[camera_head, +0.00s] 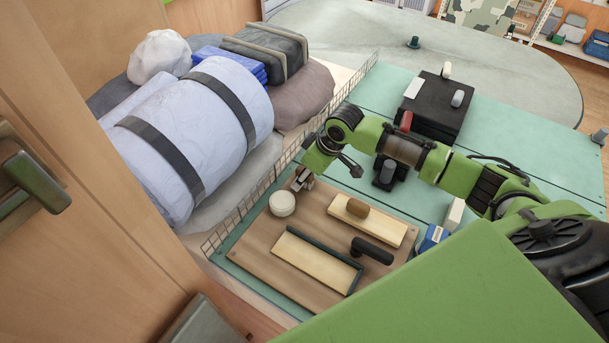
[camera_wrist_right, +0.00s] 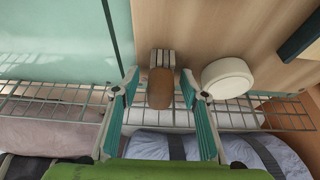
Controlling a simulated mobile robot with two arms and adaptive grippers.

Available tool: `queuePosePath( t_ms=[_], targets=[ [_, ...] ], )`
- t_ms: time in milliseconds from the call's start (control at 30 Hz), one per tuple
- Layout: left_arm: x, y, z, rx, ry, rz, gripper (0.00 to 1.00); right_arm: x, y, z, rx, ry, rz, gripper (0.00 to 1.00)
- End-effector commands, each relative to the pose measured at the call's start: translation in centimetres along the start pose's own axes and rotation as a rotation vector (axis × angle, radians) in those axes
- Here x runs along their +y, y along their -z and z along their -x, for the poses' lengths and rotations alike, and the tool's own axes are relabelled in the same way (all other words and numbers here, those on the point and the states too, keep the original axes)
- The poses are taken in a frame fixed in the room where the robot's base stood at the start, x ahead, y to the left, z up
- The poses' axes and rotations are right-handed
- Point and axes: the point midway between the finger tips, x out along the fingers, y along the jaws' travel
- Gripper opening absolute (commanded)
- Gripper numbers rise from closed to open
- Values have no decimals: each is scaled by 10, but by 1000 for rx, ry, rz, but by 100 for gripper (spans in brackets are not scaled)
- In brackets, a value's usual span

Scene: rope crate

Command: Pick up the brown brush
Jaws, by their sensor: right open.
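A brown oval brush (camera_wrist_right: 161,90) with a pale grey ridged end (camera_wrist_right: 162,58) lies at the edge of the wooden board, beside a white round tub (camera_wrist_right: 228,78). In the right wrist view my right gripper (camera_wrist_right: 163,84) is open, with one teal finger on each side of the brush. In the head view my right gripper (camera_head: 304,177) is low over the board's far left part, next to the white tub (camera_head: 282,203); it hides most of the brush there. I cannot tell whether the fingers touch it. My left gripper is not in view.
A wire mesh fence (camera_head: 228,233) runs along the left edge, with strapped bundles beyond. A black case (camera_head: 432,105) stands on the teal table.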

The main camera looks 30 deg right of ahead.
Motion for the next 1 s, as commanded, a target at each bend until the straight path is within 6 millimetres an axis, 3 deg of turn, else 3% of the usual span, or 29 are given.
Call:
queuePosePath(
  t_ms=[67, 200, 667, 867, 1000],
  targets=[
    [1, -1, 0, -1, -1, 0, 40, 0, 0, 0, 0, 0, 0, 35],
    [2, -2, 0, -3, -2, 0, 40, 0, 0, 0, 0, 0, 0, 0],
    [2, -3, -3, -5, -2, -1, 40, 0, 3, 5, 2, 0, 0, 0],
    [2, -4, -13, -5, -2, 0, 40, 1, 13, 27, 5, -2, 2, 0],
    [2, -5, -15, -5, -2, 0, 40, -4, 2, 58, 1, -3, 4, 0]
  ],
)
